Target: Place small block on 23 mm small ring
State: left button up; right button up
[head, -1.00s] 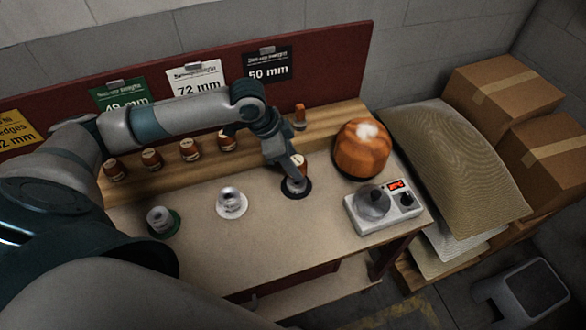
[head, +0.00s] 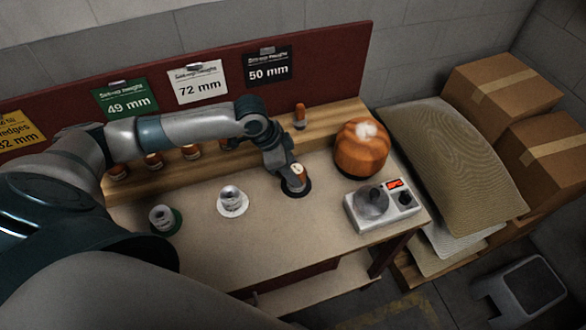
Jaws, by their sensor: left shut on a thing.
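My left gripper (head: 291,175) reaches down from the back over the black disc (head: 300,195) on the table. The label is too small to read, and no ring marked 23 mm can be made out. Grey pieces stand on a white disc (head: 233,211) and a green disc (head: 177,222) to the left. My right gripper is not in view.
Several small orange-brown pieces stand on the wooden shelf (head: 210,167) behind, partly under my left arm. The front middle of the table is clear.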

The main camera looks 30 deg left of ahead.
pick_arm(q)
jog(key=o, duration=1.1)
jog(key=shift+f, duration=0.1)
jog(key=b+v, duration=0.2)
jog(key=v, duration=1)
jog(key=shift+w, duration=0.1)
